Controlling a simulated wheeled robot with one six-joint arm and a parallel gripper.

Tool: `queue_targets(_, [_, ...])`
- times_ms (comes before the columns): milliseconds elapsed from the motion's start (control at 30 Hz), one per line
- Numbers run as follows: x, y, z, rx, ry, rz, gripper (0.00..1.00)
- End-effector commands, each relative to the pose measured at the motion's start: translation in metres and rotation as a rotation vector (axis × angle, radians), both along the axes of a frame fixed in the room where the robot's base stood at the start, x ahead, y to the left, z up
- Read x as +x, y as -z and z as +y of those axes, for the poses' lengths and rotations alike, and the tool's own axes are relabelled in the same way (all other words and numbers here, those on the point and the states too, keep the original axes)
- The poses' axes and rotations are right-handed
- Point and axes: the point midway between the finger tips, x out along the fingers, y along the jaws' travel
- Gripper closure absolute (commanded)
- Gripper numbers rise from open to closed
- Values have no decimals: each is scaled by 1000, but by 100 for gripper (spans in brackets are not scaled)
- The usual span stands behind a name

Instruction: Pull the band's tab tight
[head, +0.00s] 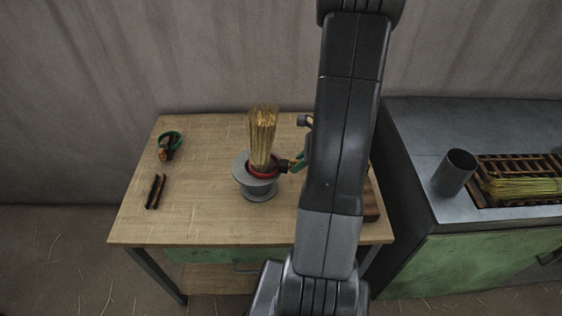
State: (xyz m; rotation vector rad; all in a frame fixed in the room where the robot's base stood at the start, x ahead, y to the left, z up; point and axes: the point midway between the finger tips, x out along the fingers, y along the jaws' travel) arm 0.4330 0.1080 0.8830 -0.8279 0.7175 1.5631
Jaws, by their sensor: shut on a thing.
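A bundle of straw (263,135) stands upright in a grey round holder (258,190) on the wooden table. A red band (263,171) goes around the straw's base at the holder's top. My gripper (285,165) is at the right side of the band, shut on what looks like the band's tab. The tab itself is too small and covered to make out. My arm hides part of the gripper and the table behind it.
A green and dark coiled item (169,145) and two dark sticks (155,191) lie on the left of the table (205,215). At right, a metal bench (415,135) holds a grey cup (454,173) and straw (525,188) on a grate. The table's front left is clear.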

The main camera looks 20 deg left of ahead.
Motion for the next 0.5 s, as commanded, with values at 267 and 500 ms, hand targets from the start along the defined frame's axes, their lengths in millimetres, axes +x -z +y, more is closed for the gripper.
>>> queue_targets(267, [1, 0, -9, 1, 2, -1, 100])
queue_targets(500, [3, 0, -16, 2, 4, 0, 100])
